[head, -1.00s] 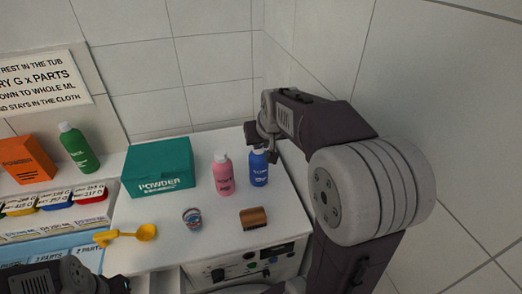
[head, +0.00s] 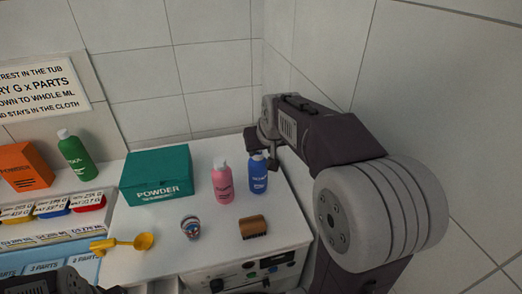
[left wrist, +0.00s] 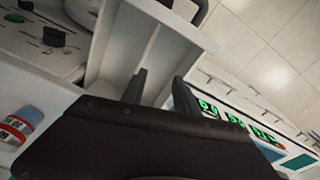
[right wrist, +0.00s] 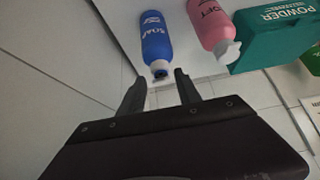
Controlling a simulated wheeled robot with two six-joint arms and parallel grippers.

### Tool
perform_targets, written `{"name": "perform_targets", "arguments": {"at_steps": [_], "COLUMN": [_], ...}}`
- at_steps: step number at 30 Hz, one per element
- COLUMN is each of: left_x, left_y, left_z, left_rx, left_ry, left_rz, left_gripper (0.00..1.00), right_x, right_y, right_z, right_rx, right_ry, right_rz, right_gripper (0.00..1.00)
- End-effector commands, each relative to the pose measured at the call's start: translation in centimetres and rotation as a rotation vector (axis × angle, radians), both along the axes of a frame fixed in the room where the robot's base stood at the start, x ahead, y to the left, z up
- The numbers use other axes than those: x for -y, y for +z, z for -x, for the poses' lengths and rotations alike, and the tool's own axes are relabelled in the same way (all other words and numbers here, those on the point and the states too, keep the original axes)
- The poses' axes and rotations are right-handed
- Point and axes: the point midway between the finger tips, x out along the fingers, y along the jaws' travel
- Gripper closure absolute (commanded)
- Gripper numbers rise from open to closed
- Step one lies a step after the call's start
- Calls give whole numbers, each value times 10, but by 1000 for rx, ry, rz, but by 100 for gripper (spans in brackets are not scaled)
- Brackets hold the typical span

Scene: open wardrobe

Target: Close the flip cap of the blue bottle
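The blue bottle (head: 258,178) stands upright on the white top, right of a pink bottle (head: 222,185). In the right wrist view the blue bottle (right wrist: 156,38) shows its white cap (right wrist: 159,70) with a dark spot at its end; I cannot tell how far the flip lid is open. My right gripper (head: 260,148) is just above and behind the bottle's top. Its fingers (right wrist: 160,88) are apart and empty, with the cap in line with the gap. My left gripper (left wrist: 157,85) is open and empty, low at the front left, away from the bottle.
A teal powder box (head: 157,174) stands left of the pink bottle. A small striped cup (head: 191,228), a brown brush (head: 253,227) and a yellow scoop (head: 140,241) lie in front. A tiled wall is close on the right. A green bottle (head: 75,156) stands farther left.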

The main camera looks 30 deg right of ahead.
Motion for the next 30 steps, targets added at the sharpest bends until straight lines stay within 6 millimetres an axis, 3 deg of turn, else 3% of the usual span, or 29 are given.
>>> {"name": "perform_targets", "arguments": {"at_steps": [9,14,24,26,30], "left_x": [0,0,0,0,0], "left_y": [-10,-10,-10,-9,46], "left_z": [0,0,0,0,0], "left_rx": [0,0,0,0,0], "left_ry": [0,0,0,0,0], "left_rz": [0,0,0,0,0], "left_gripper": [64,64,64,64,64], "right_x": [-9,-11,-13,-13,-6], "right_y": [54,64,62,72,103], "right_z": [37,44,52,52,27], "right_rx": [7,4,-32,-52,-207], "right_ry": [0,0,-2,-2,-4], "right_rz": [2,1,-9,-14,-54], "right_gripper": [60,60,60,60,60]}}
